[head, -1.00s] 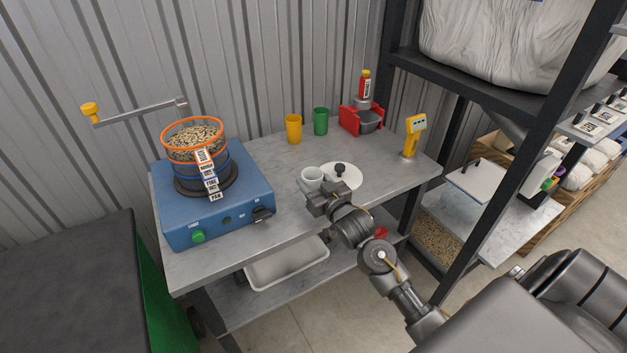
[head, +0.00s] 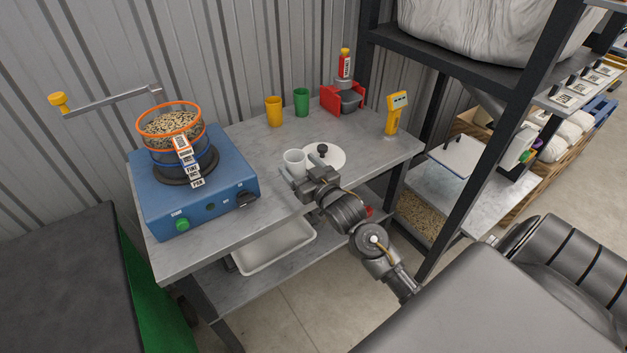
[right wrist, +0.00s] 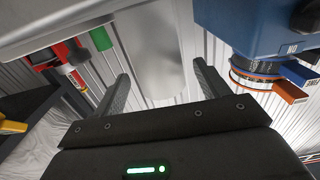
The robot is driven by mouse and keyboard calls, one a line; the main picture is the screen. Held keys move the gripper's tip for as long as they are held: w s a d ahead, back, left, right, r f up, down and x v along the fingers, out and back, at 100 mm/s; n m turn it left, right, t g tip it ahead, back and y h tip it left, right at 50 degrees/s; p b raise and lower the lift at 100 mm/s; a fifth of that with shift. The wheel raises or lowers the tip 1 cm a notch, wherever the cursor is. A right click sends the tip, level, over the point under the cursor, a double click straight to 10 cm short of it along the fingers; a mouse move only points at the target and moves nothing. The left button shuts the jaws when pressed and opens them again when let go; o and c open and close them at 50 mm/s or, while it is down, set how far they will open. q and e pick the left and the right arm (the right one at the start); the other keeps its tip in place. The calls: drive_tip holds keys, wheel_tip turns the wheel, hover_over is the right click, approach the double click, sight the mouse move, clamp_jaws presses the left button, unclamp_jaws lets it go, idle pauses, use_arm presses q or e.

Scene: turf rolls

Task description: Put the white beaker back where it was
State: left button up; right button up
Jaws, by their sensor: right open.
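The white beaker (head: 294,160) stands upright on the grey bench (head: 265,210), left of a white round lid (head: 335,165) with a black knob. My right gripper (head: 300,179) is open just in front of the beaker, low over the bench. In the right wrist view the pale beaker (right wrist: 157,60) shows between and beyond the two spread fingers (right wrist: 162,85); contact with them cannot be told. My left gripper is not in view.
A blue sieve shaker (head: 200,205) with a grain-filled sieve stands at left. A yellow cup (head: 273,111), a green cup (head: 301,102), a red holder (head: 335,99) and a yellow handheld device (head: 395,110) stand behind. A white tray (head: 270,250) sits below.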

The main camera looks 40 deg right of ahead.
sight(292, 156)
drive_tip(key=s+b, duration=0.1)
drive_tip(key=s, duration=0.9)
drive_tip(key=shift+o, duration=0.6)
drive_tip(key=shift+w+r, duration=0.1)
drive_tip(key=shift+r, duration=0.3)
drive_tip(key=w+a+r+n+g+y+p, duration=0.1)
drive_tip(key=w+r+n+g+p, duration=0.1)
drive_tip(key=w+r+p, duration=0.5)
drive_tip(key=f+g, duration=0.1)
drive_tip(key=w+f+m+p, duration=0.1)
drive_tip(key=f, duration=0.1)
drive_tip(key=w+f+m+g, duration=0.1)
drive_tip(key=f, duration=0.1)
drive_tip(key=shift+w+d+f+g+h, duration=0.2)
drive_tip(key=shift+d+g+h, duration=0.1)
drive_tip(key=shift+d+h, duration=0.1)
drive_tip(key=p+x, duration=0.1)
drive_tip(key=x, duration=0.1)
drive_tip(key=p+x, duration=0.1)
drive_tip(key=x, duration=0.1)
drive_tip(key=shift+w+d+r, duration=0.1)
drive_tip(key=shift+w+r, duration=0.05)
drive_tip(key=shift+w, duration=0.2)
drive_tip(key=shift+w+f, duration=0.2)
